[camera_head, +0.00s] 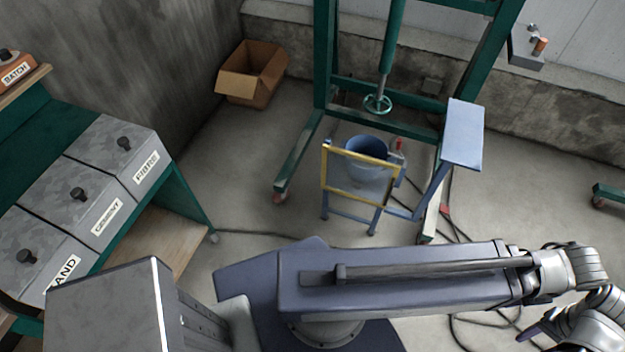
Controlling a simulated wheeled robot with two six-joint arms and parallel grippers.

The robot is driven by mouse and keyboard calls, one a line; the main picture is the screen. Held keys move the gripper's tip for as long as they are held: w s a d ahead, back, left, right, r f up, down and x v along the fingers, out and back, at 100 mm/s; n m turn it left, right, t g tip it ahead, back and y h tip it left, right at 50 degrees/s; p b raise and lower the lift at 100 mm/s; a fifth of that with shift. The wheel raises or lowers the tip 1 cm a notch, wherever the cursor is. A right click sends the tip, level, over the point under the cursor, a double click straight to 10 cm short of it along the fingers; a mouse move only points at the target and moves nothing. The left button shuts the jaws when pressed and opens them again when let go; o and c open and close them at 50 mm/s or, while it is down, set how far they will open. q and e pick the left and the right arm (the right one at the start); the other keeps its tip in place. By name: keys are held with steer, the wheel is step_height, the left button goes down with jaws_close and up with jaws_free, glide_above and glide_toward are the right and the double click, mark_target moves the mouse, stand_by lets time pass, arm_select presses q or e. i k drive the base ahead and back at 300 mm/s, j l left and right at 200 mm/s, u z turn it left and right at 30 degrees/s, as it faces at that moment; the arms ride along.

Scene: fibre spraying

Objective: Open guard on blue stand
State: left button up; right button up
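The guard (325,176) is a yellow frame with a clear panel. It stands upright on the blue stand (415,212), in front of a blue bucket (366,147), and looks closed across the bucket's near side. The stand has a flat light-blue plate (463,135) raised at its right. An arm of mine, apparently the right one, stretches across the bottom to the right edge, well short of the guard. A dark tip of its gripper (536,328) shows at the lower right; its opening cannot be made out. My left gripper is not in view.
A green mixer frame (325,60) with a stirrer (378,103) stands over the bucket. Labelled grey bins (120,150) sit on a green bench at left. A cardboard box (252,75) lies at the back wall. Cables (460,215) run over the floor at right.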

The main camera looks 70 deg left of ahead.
mark_target(326, 147)
steer(key=u, duration=1.55)
steer(key=i+j, duration=0.5)
steer(key=j, duration=0.25)
steer(key=l, duration=0.7)
